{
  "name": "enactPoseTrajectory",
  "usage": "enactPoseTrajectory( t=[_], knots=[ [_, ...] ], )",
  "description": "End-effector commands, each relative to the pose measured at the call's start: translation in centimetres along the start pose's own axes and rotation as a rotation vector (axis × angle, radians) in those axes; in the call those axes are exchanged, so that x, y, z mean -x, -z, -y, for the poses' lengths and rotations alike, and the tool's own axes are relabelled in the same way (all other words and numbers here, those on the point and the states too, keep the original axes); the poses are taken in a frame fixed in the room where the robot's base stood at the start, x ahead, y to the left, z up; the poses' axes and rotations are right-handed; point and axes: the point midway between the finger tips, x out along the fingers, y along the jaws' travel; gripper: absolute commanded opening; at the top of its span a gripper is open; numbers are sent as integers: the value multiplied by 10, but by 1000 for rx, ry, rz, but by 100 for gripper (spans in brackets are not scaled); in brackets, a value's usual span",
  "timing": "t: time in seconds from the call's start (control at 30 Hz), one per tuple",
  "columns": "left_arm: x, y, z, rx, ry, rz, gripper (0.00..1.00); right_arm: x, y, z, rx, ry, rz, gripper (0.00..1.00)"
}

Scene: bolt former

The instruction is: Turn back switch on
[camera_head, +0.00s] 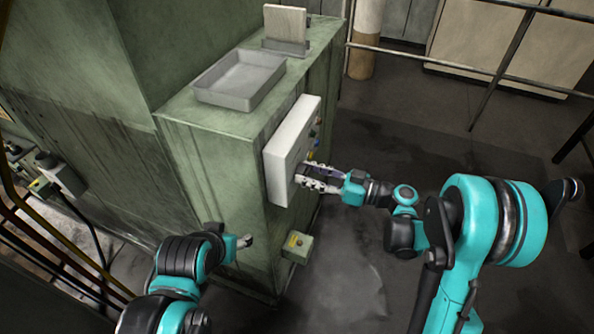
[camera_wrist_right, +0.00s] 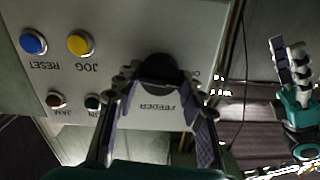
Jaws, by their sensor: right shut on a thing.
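A white control panel (camera_head: 285,155) is on the side of the green machine in the head view. In the right wrist view, a black rotary switch (camera_wrist_right: 160,66) sits on the panel (camera_wrist_right: 120,25) near a label that reads FEEDER, upside down. My right gripper (camera_head: 304,176) is at the panel's face, its two fingers shut on the black switch in the wrist view (camera_wrist_right: 158,82). The switch's setting cannot be told. My left gripper (camera_head: 243,243) is low beside the machine, apart from the panel; it also shows in the right wrist view (camera_wrist_right: 289,62).
Blue RESET (camera_wrist_right: 33,43) and yellow JOG (camera_wrist_right: 80,43) buttons, and smaller dark red and green ones, are near the switch. A small yellowish-green box (camera_head: 297,246) is below the panel. A grey tray (camera_head: 240,100) sits on the machine. Floor to the right is clear up to a railing.

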Motion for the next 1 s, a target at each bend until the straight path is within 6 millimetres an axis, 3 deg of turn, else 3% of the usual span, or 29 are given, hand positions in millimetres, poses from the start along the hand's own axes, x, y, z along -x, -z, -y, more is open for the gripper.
enactPoseTrajectory(
  t=[0.1,0.37,0.6,0.9,0.93,1.0],
  knots=[
    [-6,-4,0,0,0,0,56,0,-2,0,-181,0,-1,0],
    [-9,-6,0,0,0,0,56,0,-1,0,-386,0,-1,0],
    [-15,-11,0,0,0,0,56,0,-1,0,-723,0,-1,0],
    [-16,-11,0,0,0,0,56,0,0,0,-814,-1,-1,0],
    [-16,-11,0,0,0,0,56,0,0,0,-813,-1,-1,42],
    [-16,-11,0,0,0,0,56,0,0,0,-813,0,-1,59]
  ],
)
